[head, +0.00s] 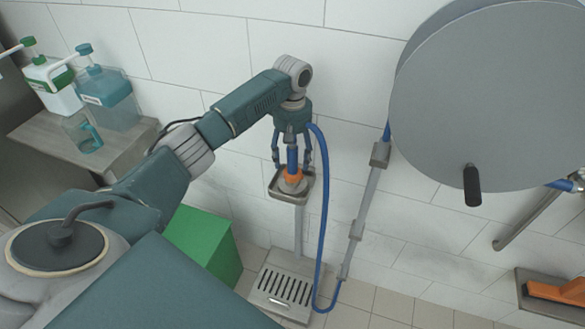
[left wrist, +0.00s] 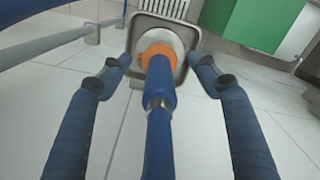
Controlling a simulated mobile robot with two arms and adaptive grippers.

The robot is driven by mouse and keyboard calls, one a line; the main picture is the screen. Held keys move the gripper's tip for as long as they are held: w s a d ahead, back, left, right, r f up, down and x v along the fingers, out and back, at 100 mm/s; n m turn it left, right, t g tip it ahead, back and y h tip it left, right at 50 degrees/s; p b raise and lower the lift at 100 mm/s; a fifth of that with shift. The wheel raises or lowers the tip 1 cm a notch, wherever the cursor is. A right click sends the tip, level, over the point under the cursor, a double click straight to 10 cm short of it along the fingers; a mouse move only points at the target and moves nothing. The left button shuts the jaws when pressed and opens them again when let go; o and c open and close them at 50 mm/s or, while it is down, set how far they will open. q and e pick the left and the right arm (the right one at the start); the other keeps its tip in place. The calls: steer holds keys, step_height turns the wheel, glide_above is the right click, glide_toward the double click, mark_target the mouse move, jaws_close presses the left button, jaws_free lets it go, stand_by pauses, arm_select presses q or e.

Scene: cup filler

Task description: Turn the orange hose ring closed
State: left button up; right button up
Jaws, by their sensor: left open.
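The orange hose ring (head: 293,178) sits at the end of the blue hose handle (head: 292,158), on a pale round fitting in a small metal holder (head: 277,190). It also shows in the left wrist view (left wrist: 157,53), where the blue handle (left wrist: 160,125) runs toward the camera. My left gripper (head: 292,165) is above the holder, its fingers on both sides of the handle. In the left wrist view my left gripper (left wrist: 160,65) is open, with gaps between both fingers and the ring. My right gripper is not in view.
A green box (head: 203,243) stands below my left arm. A large grey disc (head: 480,100) is at the right. Bottles (head: 108,98) stand on a shelf at the left.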

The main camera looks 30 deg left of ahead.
mark_target(293, 169)
arm_select(q)
step_height(293, 169, down, 6)
steer(key=shift+r, duration=0.15)
steer(key=c, duration=1.2)
